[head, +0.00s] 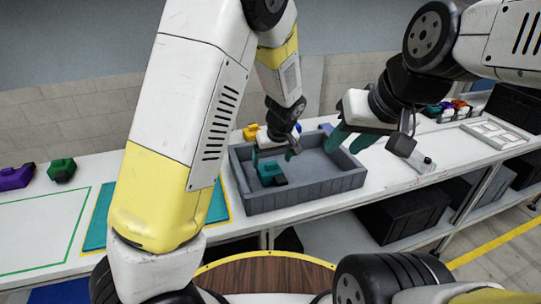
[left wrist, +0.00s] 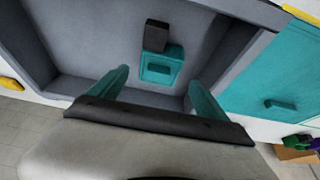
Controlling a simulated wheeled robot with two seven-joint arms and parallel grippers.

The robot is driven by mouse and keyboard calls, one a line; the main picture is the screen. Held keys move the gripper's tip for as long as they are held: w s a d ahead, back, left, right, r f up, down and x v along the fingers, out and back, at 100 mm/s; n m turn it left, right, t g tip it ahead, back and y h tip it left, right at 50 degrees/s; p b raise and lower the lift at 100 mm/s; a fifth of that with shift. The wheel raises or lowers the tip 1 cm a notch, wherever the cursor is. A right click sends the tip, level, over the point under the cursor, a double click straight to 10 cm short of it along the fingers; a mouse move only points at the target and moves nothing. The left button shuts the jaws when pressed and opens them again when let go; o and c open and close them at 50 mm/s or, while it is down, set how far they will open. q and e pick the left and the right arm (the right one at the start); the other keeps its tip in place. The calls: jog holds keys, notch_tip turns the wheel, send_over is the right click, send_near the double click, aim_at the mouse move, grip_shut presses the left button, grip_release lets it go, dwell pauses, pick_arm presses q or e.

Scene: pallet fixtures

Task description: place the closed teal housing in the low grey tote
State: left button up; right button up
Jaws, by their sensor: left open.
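The teal housing (head: 268,172) sits inside the low grey tote (head: 308,199), near its left end. In the left wrist view the housing (left wrist: 161,69) lies on the tote floor with a black block-like part (left wrist: 156,35) at one end. My left gripper (head: 275,155) is over the tote with its teal fingers apart. In the left wrist view the gripper (left wrist: 158,92) is empty, and the housing shows beyond the gap between its fingers. My right gripper (head: 352,139) hangs near the tote's right back corner, its teal fingers apart with nothing seen between them.
A teal mat (head: 98,228) with a yellow border lies left of the tote. Purple (head: 16,178) and green (head: 62,170) parts stand further left. A yellow part (head: 251,132) is behind the tote. A white frame (head: 494,137) lies at right; black bins (head: 405,214) sit below.

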pick_arm(q)
jog(key=s+a+r+m+h, duration=0.1)
jog(key=s+a+r+h, duration=0.1)
jog(key=s+a+r, duration=0.5)
jog(key=s+a+r+m+h, duration=0.1)
jog(key=s+a+r, duration=0.4)
jog(key=r, duration=0.5)
jog(key=s+a+r+m+t, duration=0.1)
jog(key=s+r, duration=0.1)
jog(key=s, duration=0.4)
jog(key=s+a+r+m, duration=0.1)
jog(key=s+a+r, duration=0.1)
jog(key=s, duration=0.4)
jog(key=shift+t+h, duration=0.3)
jog(key=shift+t, duration=0.1)
jog(key=shift+r, duration=0.1)
